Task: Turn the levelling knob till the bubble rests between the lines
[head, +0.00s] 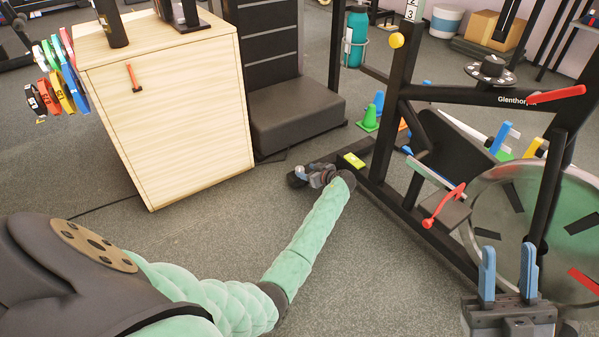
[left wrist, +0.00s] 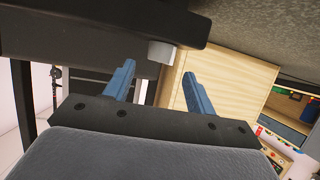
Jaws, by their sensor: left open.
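The yellow-green level (head: 354,160) lies on the black foot beam of the bike frame (head: 380,165); its bubble and lines are too small to read. My left gripper (head: 314,174) is low near the floor beside the end of that beam. In the left wrist view its two blue fingers (left wrist: 159,70) are apart, with nothing held between them. A pale grey cylinder, which looks like the levelling knob (left wrist: 160,53), sits under the dark beam (left wrist: 110,28), just beyond and between the fingertips. My right gripper (head: 508,272) is open and empty, fingers up, at the lower right.
A wooden cabinet (head: 170,110) stands left of the left gripper, and a dark step block (head: 295,115) stands behind it. A red lever (head: 443,205) and a large flywheel (head: 500,205) are on the bike at the right. The carpet in front is clear.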

